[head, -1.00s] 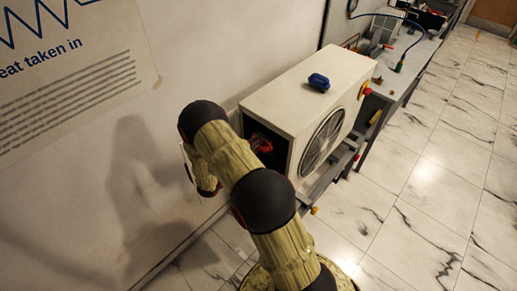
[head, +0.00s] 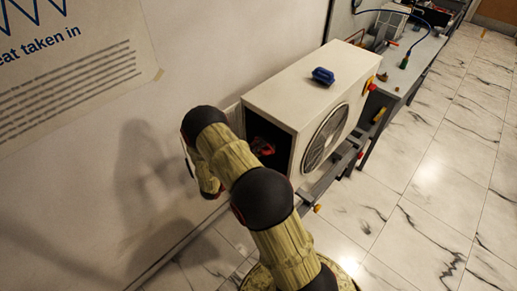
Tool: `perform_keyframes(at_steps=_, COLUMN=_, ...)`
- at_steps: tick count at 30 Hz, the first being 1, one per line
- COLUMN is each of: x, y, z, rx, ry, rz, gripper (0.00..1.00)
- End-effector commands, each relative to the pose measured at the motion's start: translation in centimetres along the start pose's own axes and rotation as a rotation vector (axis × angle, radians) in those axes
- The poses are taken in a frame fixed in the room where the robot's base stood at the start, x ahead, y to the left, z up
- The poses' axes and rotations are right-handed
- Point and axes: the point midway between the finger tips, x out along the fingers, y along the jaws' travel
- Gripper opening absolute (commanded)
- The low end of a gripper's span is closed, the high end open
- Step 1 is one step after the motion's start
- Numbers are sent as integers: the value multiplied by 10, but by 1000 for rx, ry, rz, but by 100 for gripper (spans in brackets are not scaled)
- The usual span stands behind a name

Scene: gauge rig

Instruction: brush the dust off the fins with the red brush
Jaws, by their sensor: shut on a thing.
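The white outdoor unit (head: 290,100) stands on a grey frame near the wall, with a round fan grille (head: 326,138) on its right face. Its near end is open and dark, and a small red thing (head: 262,147) shows there. I cannot tell whether this is the red brush. No fins or dust can be made out. My arm reaches up from the bottom and bends down between the wall and the unit. Its end is hidden behind my own arm links, so my gripper and anything in it are out of sight.
A blue object (head: 323,76) lies on top of the unit. Red and yellow knobs sit along the unit's right side and frame. A grey bench (head: 420,52) with a blue hose and other equipment stands beyond. The marble floor (head: 430,190) at right is clear.

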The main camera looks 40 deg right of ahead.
Motion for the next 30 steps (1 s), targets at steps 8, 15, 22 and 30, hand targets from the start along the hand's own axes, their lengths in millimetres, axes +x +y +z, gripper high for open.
perform_keyframes(at_steps=8, x=-2, y=22, z=1, rx=0, ry=-1, rz=-1, gripper=16)
perform_keyframes(at_steps=15, x=-1, y=29, z=1, rx=0, ry=0, rz=-1, gripper=16)
perform_keyframes(at_steps=22, x=0, y=48, z=2, rx=0, ry=0, rz=-1, gripper=16)
perform_keyframes(at_steps=30, x=2, y=60, z=2, rx=0, ry=0, rz=-1, gripper=16)
